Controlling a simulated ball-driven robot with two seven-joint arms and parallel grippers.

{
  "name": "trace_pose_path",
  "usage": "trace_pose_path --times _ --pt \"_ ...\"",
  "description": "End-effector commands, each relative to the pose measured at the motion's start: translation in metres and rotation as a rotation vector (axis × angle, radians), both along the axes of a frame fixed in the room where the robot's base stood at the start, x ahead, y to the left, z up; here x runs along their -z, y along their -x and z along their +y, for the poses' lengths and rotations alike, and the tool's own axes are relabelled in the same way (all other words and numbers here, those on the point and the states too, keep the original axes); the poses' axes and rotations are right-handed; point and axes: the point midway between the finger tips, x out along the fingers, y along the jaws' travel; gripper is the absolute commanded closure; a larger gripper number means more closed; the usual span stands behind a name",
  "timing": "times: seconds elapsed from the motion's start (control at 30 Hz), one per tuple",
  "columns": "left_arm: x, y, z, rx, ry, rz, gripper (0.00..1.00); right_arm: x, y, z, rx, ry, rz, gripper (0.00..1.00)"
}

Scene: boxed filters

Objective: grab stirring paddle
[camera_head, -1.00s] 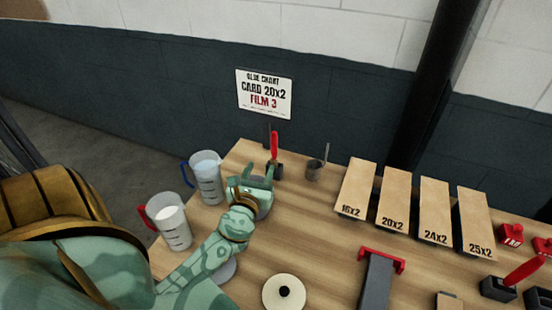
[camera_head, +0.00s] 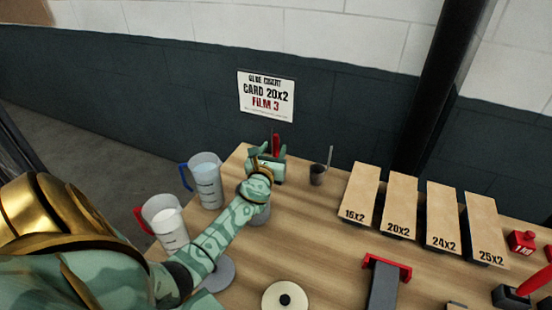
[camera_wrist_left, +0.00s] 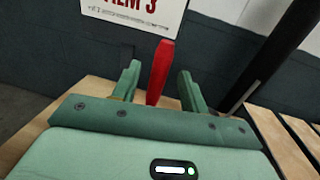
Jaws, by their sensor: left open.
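A red-handled tool (camera_head: 276,143), seemingly the stirring paddle, stands upright at the back edge of the table, below the wall sign. In the left wrist view its red handle (camera_wrist_left: 160,72) shows between my two fingers, with a gap on each side. Its lower part is hidden by my gripper. My left gripper (camera_head: 268,151) is open and empty, just in front of the handle. A small dark cup (camera_head: 317,175) with a thin grey rod stands to the right of it. My right gripper is out of view.
A blue-handled jug (camera_head: 207,183) and a red-handled jug (camera_head: 166,226) stand on the left. Several labelled boards, such as the 16x2 one (camera_head: 361,190), lie on the right. A round cream lid (camera_head: 272,298) is in front. A sign (camera_head: 266,96) hangs behind.

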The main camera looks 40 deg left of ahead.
Motion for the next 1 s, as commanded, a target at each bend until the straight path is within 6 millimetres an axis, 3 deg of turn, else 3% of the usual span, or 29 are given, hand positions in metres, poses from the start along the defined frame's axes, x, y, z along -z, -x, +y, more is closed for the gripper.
trace_pose_path --times 0.2,0.43,0.47,0.6,0.87,1.0 --pt "0.002 -0.026 0.013 0.000 0.000 0.001 0.56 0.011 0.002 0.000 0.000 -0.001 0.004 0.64" --pt "0.001 -0.028 0.014 0.000 0.000 0.001 0.56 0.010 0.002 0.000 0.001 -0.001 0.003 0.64" --pt "0.001 -0.028 0.014 0.000 0.000 0.001 0.62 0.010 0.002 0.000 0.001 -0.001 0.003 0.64" --pt "0.001 -0.027 0.014 0.000 0.000 0.001 1.00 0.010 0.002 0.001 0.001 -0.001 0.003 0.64" --pt "0.001 -0.027 0.014 0.000 0.001 0.000 1.00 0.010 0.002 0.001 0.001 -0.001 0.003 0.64" --pt "-0.012 -0.027 0.014 0.000 0.003 -0.001 1.00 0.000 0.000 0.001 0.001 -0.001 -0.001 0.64"
